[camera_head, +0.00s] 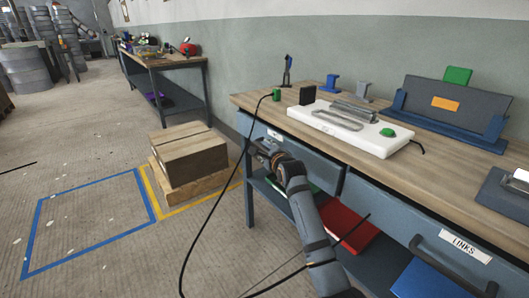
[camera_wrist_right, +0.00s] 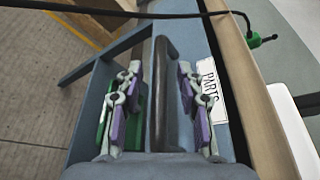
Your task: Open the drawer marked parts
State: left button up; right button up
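The drawer marked parts is the left one under the workbench top. Its white label (camera_wrist_right: 208,80) reads PARTS in the right wrist view, and its blue-grey front (camera_head: 318,166) shows in the head view, seemingly flush with the bench. Its dark bar handle (camera_wrist_right: 164,75) runs up the middle of the right wrist view. My right gripper (camera_wrist_right: 158,112) is open, with its purple-padded fingers on either side of the handle and visible gaps to it. In the head view my right gripper (camera_head: 262,150) is at the drawer front, hiding the handle. My left gripper is not in view.
A second drawer labelled LINKS (camera_head: 465,247) sits to the right. The bench top (camera_head: 262,104) carries a white board (camera_head: 350,128) and a blue fixture (camera_head: 440,115). A black cable (camera_head: 222,190) hangs by my right arm.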

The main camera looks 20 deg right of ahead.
jog(key=shift+x, duration=0.75)
grip_shut()
